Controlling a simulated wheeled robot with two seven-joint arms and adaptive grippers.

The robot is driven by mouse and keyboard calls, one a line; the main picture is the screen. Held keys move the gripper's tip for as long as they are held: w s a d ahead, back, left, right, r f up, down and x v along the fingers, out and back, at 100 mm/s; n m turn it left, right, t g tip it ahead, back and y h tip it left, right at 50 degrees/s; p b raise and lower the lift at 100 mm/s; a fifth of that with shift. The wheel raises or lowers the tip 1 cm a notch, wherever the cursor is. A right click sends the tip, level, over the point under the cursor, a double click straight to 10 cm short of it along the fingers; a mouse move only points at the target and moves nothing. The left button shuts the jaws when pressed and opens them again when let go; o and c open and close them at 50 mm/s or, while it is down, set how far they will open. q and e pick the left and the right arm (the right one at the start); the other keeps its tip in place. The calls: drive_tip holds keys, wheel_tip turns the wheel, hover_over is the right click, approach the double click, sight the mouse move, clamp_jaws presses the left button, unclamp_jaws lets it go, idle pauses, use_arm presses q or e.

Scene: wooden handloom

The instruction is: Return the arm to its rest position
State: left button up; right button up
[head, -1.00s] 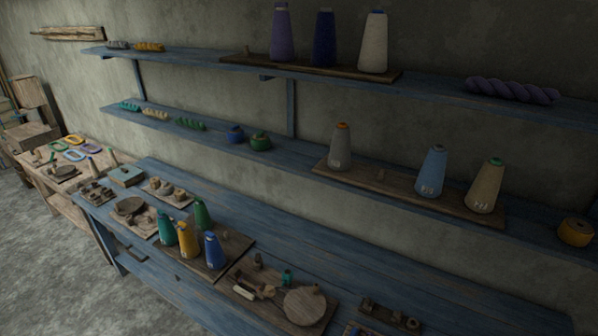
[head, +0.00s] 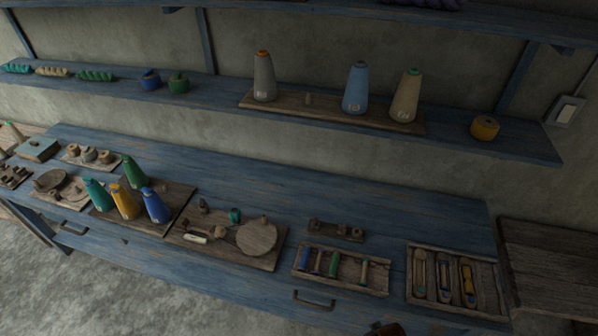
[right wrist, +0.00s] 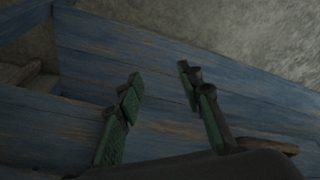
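My right gripper (right wrist: 160,76) shows in the right wrist view, its two green-padded fingers apart with nothing between them. Beyond the fingers are worn blue boards (right wrist: 165,60), with grey floor at the top right. I cannot tell how far the fingers are from the boards. In the head view neither gripper can be made out; a small dark shape shows at the bottom edge. My left gripper is in neither view.
The blue workbench (head: 330,190) bears a board of cones (head: 125,202), a tool board (head: 255,238), a bobbin tray (head: 340,270) and a shuttle tray (head: 455,280). A blue shelf (head: 210,98) with cones runs along the wall. The bench's back strip is mostly clear.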

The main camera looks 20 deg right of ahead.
drive_tip(key=s+a+f+g, duration=0.1)
drive_tip(key=s+f, duration=0.3)
drive_tip(key=f, duration=0.7)
drive_tip(key=s+f, duration=0.4)
drive_tip(key=f, duration=0.7)
drive_tip(key=s+f+n+g, duration=0.1)
drive_tip(key=s+f, duration=0.8)
drive_tip(key=s, duration=0.5)
drive_tip(key=shift+f, duration=0.2)
